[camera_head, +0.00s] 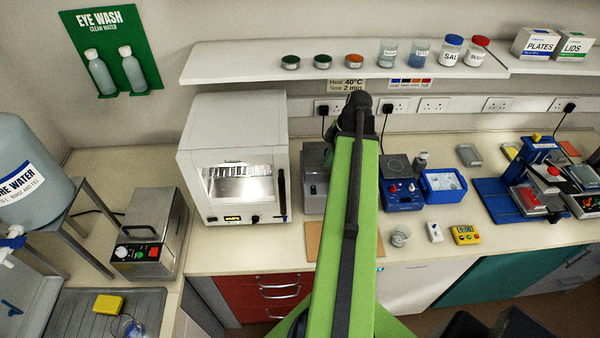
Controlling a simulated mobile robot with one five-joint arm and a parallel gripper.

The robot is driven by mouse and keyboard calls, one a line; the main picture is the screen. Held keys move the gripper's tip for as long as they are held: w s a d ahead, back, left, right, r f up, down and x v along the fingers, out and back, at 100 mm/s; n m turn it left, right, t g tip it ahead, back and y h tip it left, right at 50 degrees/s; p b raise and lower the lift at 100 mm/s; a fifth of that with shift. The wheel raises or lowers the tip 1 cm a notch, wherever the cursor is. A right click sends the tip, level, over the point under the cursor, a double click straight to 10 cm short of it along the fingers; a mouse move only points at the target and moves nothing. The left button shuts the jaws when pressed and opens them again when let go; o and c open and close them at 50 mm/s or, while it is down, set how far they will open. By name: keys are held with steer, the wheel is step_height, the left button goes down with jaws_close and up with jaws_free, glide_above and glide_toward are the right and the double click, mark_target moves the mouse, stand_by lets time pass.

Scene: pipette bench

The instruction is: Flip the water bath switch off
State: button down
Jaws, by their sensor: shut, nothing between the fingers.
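The water bath (157,205) is a steel box with a lidded top and a handle, standing at the left on the bench. Its front panel carries a black and white knob (121,252), a small green part (138,254) and a red switch (153,252). Whether the switch is on or off is too small to tell. My green arm rises through the middle of the view, well to the right of the bath, ending in a dark joint high in the picture. I cannot make out my gripper or its fingers; nothing of mine touches the bath.
A white oven (238,110) stands right of the bath, with a narrow gap between. A large water carboy (25,170) on a metal stand (75,215) is to its left. A sink drainer with a yellow sponge (108,304) lies in front.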

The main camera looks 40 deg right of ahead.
steer(key=shift+w+a, duration=0.1)
steer(key=shift+w, duration=0.3)
steer(key=shift+w, duration=0.1)
steer(key=b, duration=1.4)
glide_toward(313, 187)
steer(key=x, duration=0.6)
steer(key=shift+a+f, duration=0.15)
steer(key=shift+f, duration=0.05)
steer(key=shift+f, duration=0.1)
